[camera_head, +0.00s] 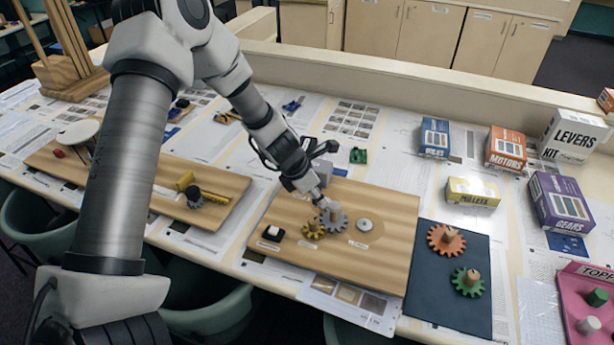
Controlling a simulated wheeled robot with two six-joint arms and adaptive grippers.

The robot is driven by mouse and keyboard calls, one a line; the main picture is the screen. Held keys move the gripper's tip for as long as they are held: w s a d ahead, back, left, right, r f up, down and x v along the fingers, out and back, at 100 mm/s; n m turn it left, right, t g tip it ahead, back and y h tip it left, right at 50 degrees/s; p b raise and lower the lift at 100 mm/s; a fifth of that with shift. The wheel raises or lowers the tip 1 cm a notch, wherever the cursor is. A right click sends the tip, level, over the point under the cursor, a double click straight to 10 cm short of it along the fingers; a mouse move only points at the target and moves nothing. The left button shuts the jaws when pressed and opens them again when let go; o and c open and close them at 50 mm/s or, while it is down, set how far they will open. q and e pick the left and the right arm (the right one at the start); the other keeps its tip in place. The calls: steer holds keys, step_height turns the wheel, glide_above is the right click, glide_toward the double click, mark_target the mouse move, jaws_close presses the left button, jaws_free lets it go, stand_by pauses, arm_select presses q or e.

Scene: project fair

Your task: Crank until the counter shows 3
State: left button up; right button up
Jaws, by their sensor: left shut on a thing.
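A wooden board (385,271) at the centre of the table carries a small train of gears. A pale round hub (364,225) stands on the board to the right of the grey gear. A small black and white block (271,234) is at the board's left; I cannot tell whether it is the counter. No counter number is legible. My right gripper is out of view.
A dark mat (448,305) right of the board holds an orange gear (446,240) and a green gear (468,282). Several kit boxes, including the purple GEARS box (562,204), stand behind. Another wooden board (150,200) lies at left. A pink tray (575,300) is far right.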

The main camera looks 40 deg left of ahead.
arm_select(q)
steer(key=shift+w+r, duration=0.1)
stand_by(0.6)
steer(key=w+d+p, duration=0.1)
steer(key=w+p, duration=0.2)
steer(key=w, duration=0.2)
steer(key=shift+w+d, duration=0.3)
steer(key=shift+w, duration=0.1)
steer(key=shift+d, duration=0.1)
stand_by(0.7)
